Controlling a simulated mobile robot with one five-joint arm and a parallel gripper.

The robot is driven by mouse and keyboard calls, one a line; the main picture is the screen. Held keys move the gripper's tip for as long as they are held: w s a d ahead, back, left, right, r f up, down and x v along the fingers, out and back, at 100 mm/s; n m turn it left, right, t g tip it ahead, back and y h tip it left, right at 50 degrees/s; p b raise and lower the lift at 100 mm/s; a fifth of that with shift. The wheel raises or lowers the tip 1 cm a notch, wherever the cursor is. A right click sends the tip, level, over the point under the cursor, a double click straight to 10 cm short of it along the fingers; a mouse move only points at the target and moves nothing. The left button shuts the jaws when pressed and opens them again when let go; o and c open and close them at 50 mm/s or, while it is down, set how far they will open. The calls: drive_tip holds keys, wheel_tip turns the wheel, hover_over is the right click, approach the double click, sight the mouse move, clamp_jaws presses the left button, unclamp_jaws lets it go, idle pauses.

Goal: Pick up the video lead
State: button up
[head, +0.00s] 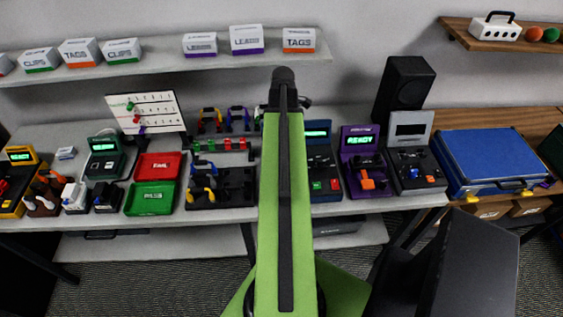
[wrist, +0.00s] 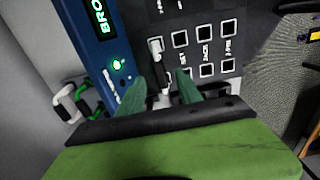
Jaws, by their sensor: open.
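In the wrist view my gripper (wrist: 160,80) is open, its two green fingers apart over a dark panel. A small white plug-like piece (wrist: 155,47) lies just beyond and between the fingertips, with a dark part running back between the fingers. I cannot tell for sure that it is the video lead, or whether a finger touches it. White and green looped pieces (wrist: 75,100) show at the left, beside the blue unit (wrist: 85,22). In the head view my arm hides the gripper's fingers and the area behind it.
The dark panel (wrist: 232,30) has several white-framed square sockets. In the head view, a purple unit (head: 353,138), a red tray (head: 158,166), a green tray (head: 150,199) and a blue case (head: 490,155) stand on the benches. A black speaker (head: 404,88) stands behind.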

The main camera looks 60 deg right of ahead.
wheel_tip(320, 180, down, 7)
drive_tip(key=b, duration=0.6)
drive_tip(key=shift+a+f, duration=0.1)
drive_tip(key=shift+f, duration=0.05)
drive_tip(key=shift+r, duration=0.2)
clamp_jaws()
